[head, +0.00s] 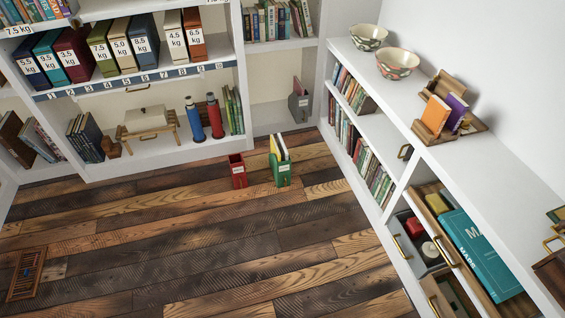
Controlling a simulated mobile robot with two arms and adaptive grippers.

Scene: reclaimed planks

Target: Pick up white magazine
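A green magazine holder (281,177) stands on the plank floor near the back shelves. Thin upright items stick out of its top: a yellow one and a pale, white-looking one (284,149), which may be the white magazine. Its lower part is hidden inside the holder. A red magazine holder (238,171) stands just left of it, and I cannot see into it clearly. Neither of my grippers shows in the head view.
White shelves (262,117) line the back, with labelled binders (75,53) and two flasks (215,116). A white shelf unit (425,152) runs along the right, with an open drawer (418,240). A wooden slatted object (27,273) lies at left. The middle floor is clear.

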